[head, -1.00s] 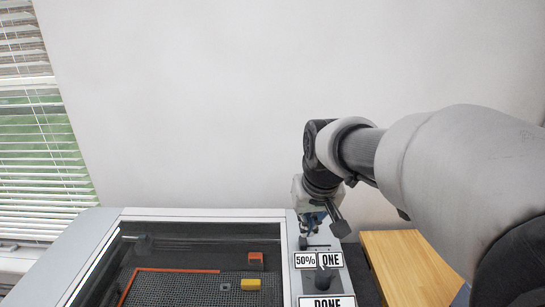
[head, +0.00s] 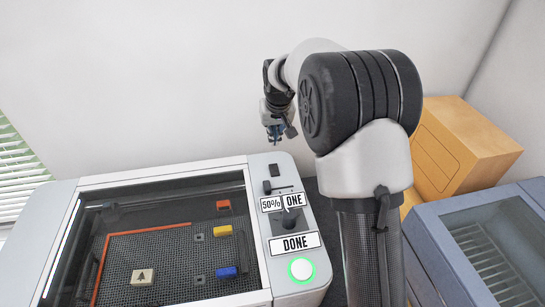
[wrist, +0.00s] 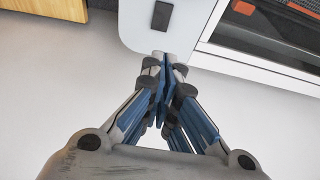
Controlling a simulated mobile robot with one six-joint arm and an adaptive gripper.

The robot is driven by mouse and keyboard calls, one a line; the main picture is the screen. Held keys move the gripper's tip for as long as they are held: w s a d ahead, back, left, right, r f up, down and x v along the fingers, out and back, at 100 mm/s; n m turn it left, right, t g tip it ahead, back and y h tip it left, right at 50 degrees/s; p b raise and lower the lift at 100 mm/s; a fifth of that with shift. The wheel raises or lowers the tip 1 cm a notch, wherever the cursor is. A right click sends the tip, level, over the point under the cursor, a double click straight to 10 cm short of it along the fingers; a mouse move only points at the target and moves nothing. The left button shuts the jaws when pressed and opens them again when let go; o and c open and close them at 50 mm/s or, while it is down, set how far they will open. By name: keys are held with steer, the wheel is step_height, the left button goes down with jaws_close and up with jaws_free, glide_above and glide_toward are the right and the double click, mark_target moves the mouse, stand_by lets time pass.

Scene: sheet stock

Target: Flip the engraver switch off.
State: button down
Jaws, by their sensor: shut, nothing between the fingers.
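The engraver (head: 160,178) is a grey machine with a dark glass lid, in the head view's lower left. Its switch (head: 273,170) is a small black rocker at the back end of the control panel right of the lid. It also shows as a black rectangle in the wrist view (wrist: 161,17), at the top, just beyond my fingertips in the picture. Which way the rocker is tipped is too small to tell. My gripper (head: 275,139) is shut and empty, above the panel's back edge; its blue-sided fingers meet in the wrist view (wrist: 165,58).
The panel also has a slider (head: 267,187), "50%" and "ONE" labels, a knob (head: 288,217), a "DONE" label (head: 294,243) and a green-lit round button (head: 301,269). Coloured blocks lie under the lid. A wooden box (head: 455,150) and a blue-grey machine (head: 480,245) stand to the right.

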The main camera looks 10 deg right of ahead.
glide_above(271, 165)
steer(key=f, duration=1.2)
steer(key=shift+s, duration=0.2)
steer(key=shift+w+f, duration=0.1)
steer(key=shift+f, duration=0.6)
steer(key=shift+w+f+b, duration=0.1)
steer(key=shift+f+b, duration=0.45)
steer(key=shift+b, duration=0.15)
steer(key=shift+r, duration=0.1)
